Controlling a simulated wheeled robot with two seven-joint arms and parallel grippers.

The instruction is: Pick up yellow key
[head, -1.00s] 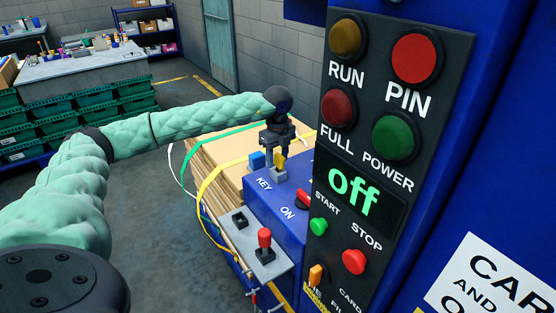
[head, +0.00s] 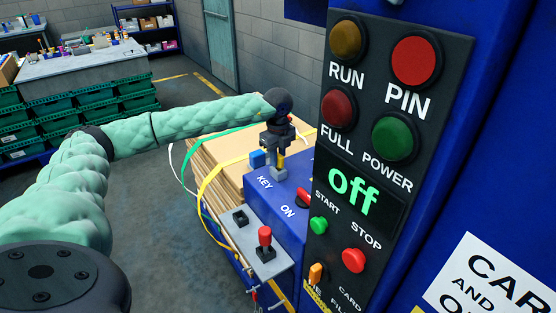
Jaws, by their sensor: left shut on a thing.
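The yellow key (head: 281,163) is at the lock beside the word KEY on the blue machine ledge; only a small part of it shows. My left gripper (head: 277,158) comes down over it from above and is shut on it. The fingers hide most of the key, and I cannot tell whether it still sits in the lock. My right gripper is not in view.
A blue block (head: 257,159) is just left of the gripper. A red switch (head: 303,197) by ON and a red-topped lever (head: 264,238) stand nearby. The control panel (head: 325,120) rises close on the right. Stacked cardboard (head: 207,165) lies behind.

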